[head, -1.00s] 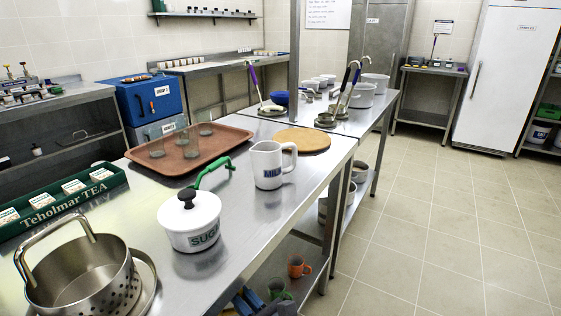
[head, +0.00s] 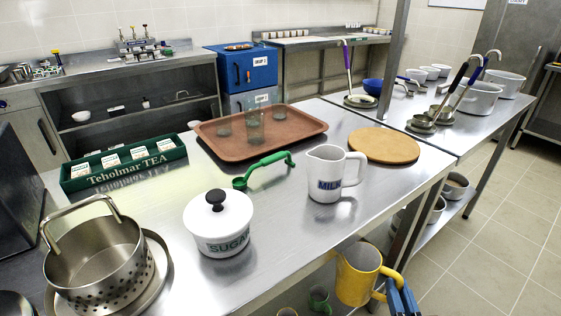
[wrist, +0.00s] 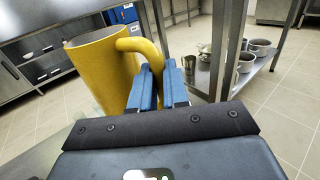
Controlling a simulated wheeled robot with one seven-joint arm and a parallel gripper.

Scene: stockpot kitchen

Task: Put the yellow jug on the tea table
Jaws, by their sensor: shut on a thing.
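The yellow jug (head: 357,276) hangs upright beside the front edge of the steel tea table (head: 270,235), a little below its top. My gripper (head: 397,300) is at the jug's right, its blue fingers at the handle. In the wrist view my gripper (wrist: 160,85) is shut on the handle of the yellow jug (wrist: 98,72). The jug's lower part is partly hidden behind my gripper in the wrist view.
On the table stand a white sugar pot (head: 219,225), a milk jug (head: 326,178), a steel strainer pot (head: 97,258), a brown tray (head: 295,122) with glasses, a round board (head: 384,145) and a green tea box (head: 125,170). The front right tabletop is clear.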

